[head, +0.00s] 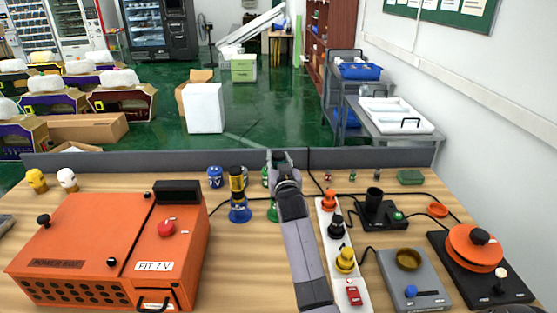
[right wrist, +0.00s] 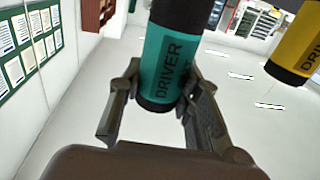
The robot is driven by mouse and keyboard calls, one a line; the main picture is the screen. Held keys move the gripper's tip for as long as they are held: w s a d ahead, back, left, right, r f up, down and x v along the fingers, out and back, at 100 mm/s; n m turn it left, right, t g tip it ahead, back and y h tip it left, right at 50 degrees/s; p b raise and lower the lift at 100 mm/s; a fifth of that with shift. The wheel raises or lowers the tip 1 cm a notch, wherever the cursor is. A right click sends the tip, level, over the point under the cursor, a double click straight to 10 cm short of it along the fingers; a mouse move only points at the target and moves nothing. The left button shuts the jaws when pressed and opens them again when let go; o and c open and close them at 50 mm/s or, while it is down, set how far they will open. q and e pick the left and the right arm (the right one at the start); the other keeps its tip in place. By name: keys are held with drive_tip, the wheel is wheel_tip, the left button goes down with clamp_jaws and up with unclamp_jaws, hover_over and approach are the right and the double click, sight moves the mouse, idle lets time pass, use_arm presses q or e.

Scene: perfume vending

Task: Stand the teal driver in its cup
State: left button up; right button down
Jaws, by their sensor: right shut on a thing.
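My right gripper (head: 279,157) is above the back of the table, in the middle of the head view. In the right wrist view it is shut on the teal driver (right wrist: 163,65), a cylinder with dark ends and the word DRIVER. My gripper and arm largely hide this driver in the head view. A yellow and black driver (head: 236,178) stands in a blue cup (head: 240,214), left of my right arm. It also shows at the right of the right wrist view (right wrist: 293,48). A green cup (head: 273,212) is partly hidden beside my arm. My left gripper is not in view.
An orange power box (head: 100,245) fills the table's left. A white strip (head: 334,235) with several coloured knobs lies right of my arm. A grey station (head: 415,280) and an orange disc device (head: 474,250) stand farther right. A low grey partition (head: 150,158) edges the table's back.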

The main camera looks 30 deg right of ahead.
drive_tip(key=shift+f+b, duration=1.45)
drive_tip(key=shift+f, duration=0.7)
drive_tip(key=c, duration=1.3)
unclamp_jaws()
drive_tip(key=shift+o, duration=1.1)
drive_tip(key=shift+f, duration=0.15)
drive_tip(key=v, duration=1.2)
